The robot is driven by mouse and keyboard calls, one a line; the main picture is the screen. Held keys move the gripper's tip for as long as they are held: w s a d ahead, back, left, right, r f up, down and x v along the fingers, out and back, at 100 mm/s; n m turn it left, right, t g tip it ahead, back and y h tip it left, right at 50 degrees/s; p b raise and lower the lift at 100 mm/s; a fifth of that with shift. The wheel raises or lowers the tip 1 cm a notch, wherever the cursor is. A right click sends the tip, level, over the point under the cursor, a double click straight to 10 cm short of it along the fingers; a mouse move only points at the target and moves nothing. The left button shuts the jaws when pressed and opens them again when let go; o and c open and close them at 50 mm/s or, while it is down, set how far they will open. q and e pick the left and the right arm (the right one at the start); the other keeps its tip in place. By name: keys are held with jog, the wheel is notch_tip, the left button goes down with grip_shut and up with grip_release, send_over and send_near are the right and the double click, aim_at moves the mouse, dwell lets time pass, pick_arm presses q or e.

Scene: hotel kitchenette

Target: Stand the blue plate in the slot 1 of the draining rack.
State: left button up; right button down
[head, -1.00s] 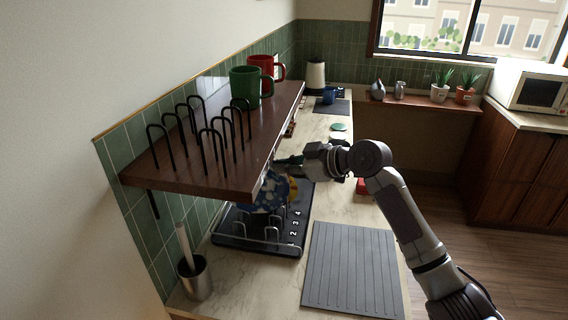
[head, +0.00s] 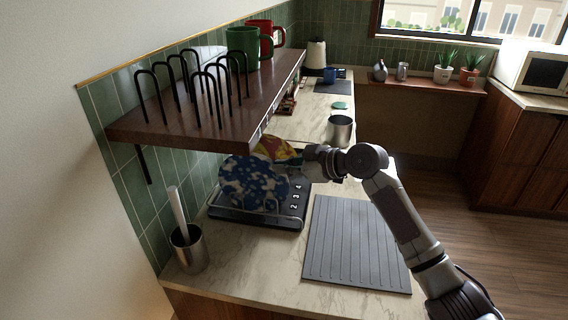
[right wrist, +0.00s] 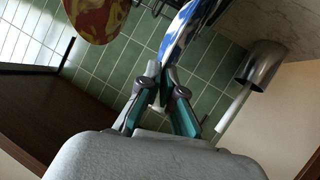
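The blue plate (head: 252,185), blue with white blotches, is upright at the near end of the black draining rack (head: 225,210), by its front wire. I cannot tell whether it rests in the slot. Numbers along the rack's right side mark the slots. My right gripper (head: 306,163) is at the plate's right edge. In the right wrist view, the gripper (right wrist: 165,78) has its fingers closed around the rim of the blue plate (right wrist: 186,32). A red and yellow plate (head: 277,149) stands behind it, also at the left in the wrist view (right wrist: 96,18). My left gripper is out of view.
A wooden shelf (head: 170,132) with black wire holders and mugs hangs above the rack. A steel holder with a brush (head: 189,250) stands left of the rack. A grey ribbed mat (head: 357,245) lies empty at right. A steel pot (head: 340,129) stands farther back.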

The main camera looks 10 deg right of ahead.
jog(key=shift+f, duration=0.6)
jog(key=c, duration=1.3)
grip_release()
jog(key=shift+o, duration=0.3)
jog(key=shift+d, duration=0.1)
jog(key=v, duration=1.2)
